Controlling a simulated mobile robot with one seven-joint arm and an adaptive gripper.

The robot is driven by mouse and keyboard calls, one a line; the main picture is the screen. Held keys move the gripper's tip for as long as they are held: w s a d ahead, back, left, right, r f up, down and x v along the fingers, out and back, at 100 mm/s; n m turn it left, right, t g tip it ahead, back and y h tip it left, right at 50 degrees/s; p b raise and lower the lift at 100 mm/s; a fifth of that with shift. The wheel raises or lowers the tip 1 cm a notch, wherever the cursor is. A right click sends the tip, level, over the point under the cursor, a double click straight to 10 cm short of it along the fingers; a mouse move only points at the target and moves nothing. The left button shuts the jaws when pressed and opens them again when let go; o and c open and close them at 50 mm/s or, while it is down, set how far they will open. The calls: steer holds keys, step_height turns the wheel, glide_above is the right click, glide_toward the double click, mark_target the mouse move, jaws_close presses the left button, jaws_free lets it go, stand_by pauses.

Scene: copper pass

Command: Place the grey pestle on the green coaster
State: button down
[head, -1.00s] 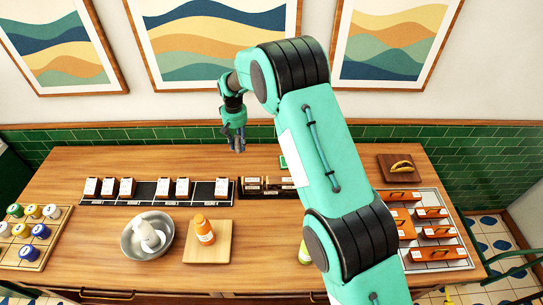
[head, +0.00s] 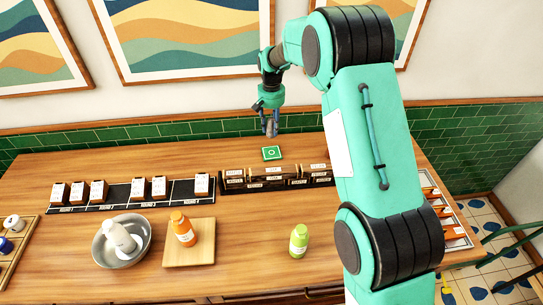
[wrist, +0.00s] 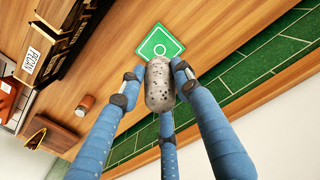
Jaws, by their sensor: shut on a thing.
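The grey pestle (wrist: 159,88) is speckled and held between the fingers of my gripper (wrist: 157,84) in the wrist view. In the head view my gripper (head: 271,127) is above the back of the counter, with the pestle small between its fingers. The green coaster (head: 271,153) is square with a white ring and lies flat on the wood behind the row of dark boxes. In the wrist view the coaster (wrist: 160,43) shows just beyond the pestle's end, which overlaps its edge in the picture. The pestle appears raised above the counter.
Dark labelled boxes (head: 267,175) stand in front of the coaster. A steel bowl (head: 107,254) holds a white bottle. An orange bottle (head: 184,230) is on a wooden board (head: 203,253), and a green bottle (head: 299,241) stands to the right. The tiled wall (head: 140,134) is close behind.

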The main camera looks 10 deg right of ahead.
mark_target(271, 137)
stand_by(0.3)
steer(key=shift+f+b, duration=0.4)
steer(key=shift+f, duration=2.7)
steer(key=shift+f+b, duration=0.3)
steer(key=shift+f, duration=1.55)
steer(key=shift+f, duration=0.2)
steer(key=c, duration=1.3)
jaws_free()
steer(key=shift+o, duration=0.2)
steer(key=shift+r, duration=0.15)
